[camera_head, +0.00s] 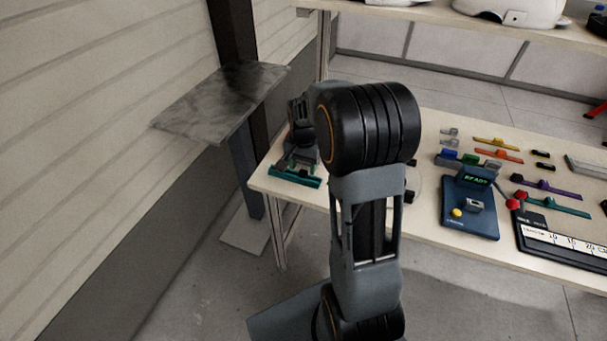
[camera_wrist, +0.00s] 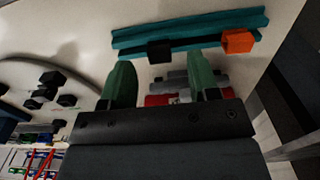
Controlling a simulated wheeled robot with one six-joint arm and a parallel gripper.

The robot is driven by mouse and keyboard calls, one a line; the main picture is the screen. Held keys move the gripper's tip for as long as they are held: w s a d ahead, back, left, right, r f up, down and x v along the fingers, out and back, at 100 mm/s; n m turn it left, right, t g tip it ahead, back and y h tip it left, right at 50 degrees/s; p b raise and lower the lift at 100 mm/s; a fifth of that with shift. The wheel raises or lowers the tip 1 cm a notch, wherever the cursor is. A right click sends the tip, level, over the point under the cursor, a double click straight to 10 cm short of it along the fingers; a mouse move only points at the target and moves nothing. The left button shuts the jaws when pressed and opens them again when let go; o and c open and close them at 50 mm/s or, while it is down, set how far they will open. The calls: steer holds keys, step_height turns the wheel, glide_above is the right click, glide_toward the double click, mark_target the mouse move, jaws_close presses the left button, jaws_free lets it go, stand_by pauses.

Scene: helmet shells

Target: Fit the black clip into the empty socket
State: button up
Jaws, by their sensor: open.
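In the wrist view, a teal rail (camera_wrist: 190,32) lies on the light table and carries an orange block (camera_wrist: 238,41) at its right end. A small black block (camera_wrist: 160,50), which looks like a clip, sits at the rail's near edge. My gripper (camera_wrist: 160,63) is open, and its two green fingertips point at the rail on either side of the black block. I cannot tell how far above the table they are. In the head view the teal rail (camera_head: 293,178) lies at the table's left end below my gripper (camera_head: 302,163). I cannot make out an empty socket.
Grey and red pieces (camera_wrist: 168,99) lie partly hidden between my fingers. Several black blocks (camera_wrist: 48,88) stand to the left. A grey shelf (camera_head: 220,98) stands at left.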

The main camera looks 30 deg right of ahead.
mark_target(303, 175)
steer(key=shift+f, duration=1.3)
steer(key=c, duration=1)
steer(key=shift+r, duration=0.1)
